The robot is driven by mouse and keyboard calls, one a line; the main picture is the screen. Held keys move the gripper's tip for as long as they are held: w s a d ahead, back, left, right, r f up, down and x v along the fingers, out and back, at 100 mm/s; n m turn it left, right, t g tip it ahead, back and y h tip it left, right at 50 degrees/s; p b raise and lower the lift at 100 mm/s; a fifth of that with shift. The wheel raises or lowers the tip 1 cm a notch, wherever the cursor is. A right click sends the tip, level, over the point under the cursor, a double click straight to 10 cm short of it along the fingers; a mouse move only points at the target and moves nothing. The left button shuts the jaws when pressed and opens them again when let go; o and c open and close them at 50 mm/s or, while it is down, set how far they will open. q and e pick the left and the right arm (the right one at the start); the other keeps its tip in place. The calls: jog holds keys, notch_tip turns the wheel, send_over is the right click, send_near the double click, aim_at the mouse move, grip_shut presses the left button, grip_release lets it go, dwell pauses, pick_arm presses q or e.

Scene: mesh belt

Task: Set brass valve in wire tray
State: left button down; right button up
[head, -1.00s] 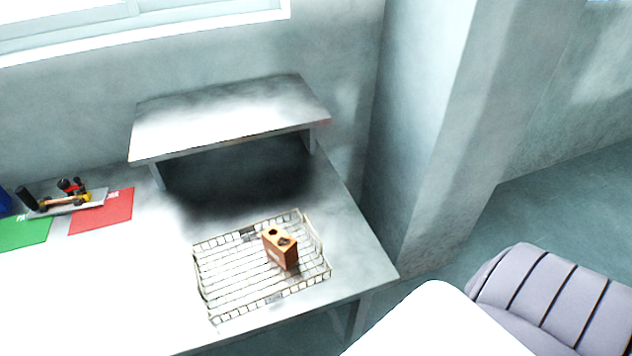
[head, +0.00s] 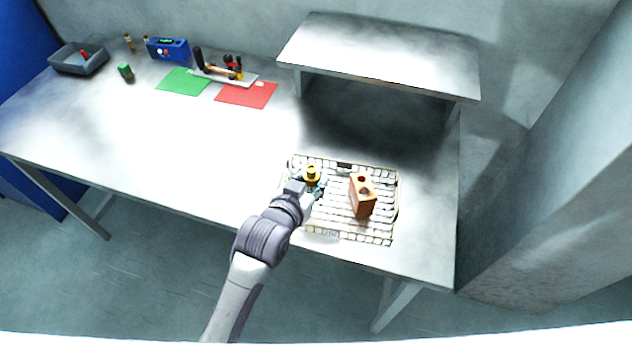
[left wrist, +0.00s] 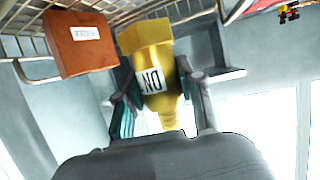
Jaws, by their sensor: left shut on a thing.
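The brass valve (head: 312,174) shows as a small yellow piece at the left part of the wire tray (head: 335,203) in the head view. In the left wrist view the valve (left wrist: 152,65) is large, with a white label. My left gripper (head: 311,188) is shut on it, one finger on each side. The valve overlaps the tray's left side; I cannot tell whether it touches the tray floor. My right gripper is not in view.
An orange-brown block (head: 362,196) with holes stands in the tray, right of the valve. A raised shelf (head: 380,55) stands behind the tray. Green (head: 183,81) and red (head: 247,94) mats, a blue box (head: 167,49) and a grey bin (head: 79,59) lie further left. The middle-left table is clear.

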pick_arm(q)
jog(key=x, duration=0.4)
jog(key=shift+w+a+f, duration=0.1)
jog(key=shift+a+f, duration=0.05)
jog(key=shift+a, duration=0.25)
jog(key=shift+f, duration=0.2)
notch_tip(320, 180, down, 3)
jog(key=shift+f+p, duration=0.15)
jog(key=shift+p, duration=0.35)
jog(key=shift+f, duration=0.25)
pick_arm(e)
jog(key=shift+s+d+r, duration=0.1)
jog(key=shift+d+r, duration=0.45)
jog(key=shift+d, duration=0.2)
pick_arm(q)
jog(key=shift+f, duration=0.15)
jog(key=c, duration=0.7)
grip_release()
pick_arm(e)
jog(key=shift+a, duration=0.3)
